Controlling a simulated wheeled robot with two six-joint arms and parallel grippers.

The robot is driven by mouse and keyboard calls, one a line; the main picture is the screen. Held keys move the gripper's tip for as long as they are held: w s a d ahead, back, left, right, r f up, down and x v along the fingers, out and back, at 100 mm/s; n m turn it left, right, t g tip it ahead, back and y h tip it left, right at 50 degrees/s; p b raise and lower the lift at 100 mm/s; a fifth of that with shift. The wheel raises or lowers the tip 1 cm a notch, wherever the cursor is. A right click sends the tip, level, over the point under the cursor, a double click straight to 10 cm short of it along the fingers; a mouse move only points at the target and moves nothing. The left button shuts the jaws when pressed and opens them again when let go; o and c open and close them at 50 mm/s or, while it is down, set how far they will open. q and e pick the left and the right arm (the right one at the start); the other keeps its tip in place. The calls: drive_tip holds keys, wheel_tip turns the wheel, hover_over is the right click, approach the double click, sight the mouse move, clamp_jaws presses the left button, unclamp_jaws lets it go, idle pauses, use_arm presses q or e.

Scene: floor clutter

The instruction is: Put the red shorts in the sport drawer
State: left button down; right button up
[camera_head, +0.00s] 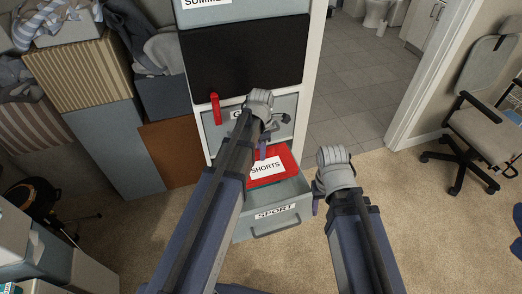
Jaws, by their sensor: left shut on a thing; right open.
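The red shorts (285,156), with a white "SHORTS" label, are at the open grey drawer labelled "SPORT" (292,208), over its back part. Whether they rest on the drawer floor or hang above it, I cannot tell. My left gripper (263,150) is at the shorts' upper edge, shut on them, partly hidden by my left arm. My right gripper (317,203) is open and empty, beside the drawer's right side.
A closed grey drawer (222,136) with a partly hidden label is above, with a narrow red object (215,109) at its front. A black panel (245,62) is higher. Boxes with clothes (82,72) stand left. An office chair (475,125) stands right on open carpet.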

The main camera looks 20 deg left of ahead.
use_arm(q)
wheel_tip(320, 180, down, 19)
drive_tip(key=b, duration=1.8)
drive_tip(key=c, duration=0.6)
unclamp_jaws()
wheel_tip(320, 180, up, 8)
drive_tip(key=p, duration=0.7)
drive_tip(key=shift+p, duration=0.35)
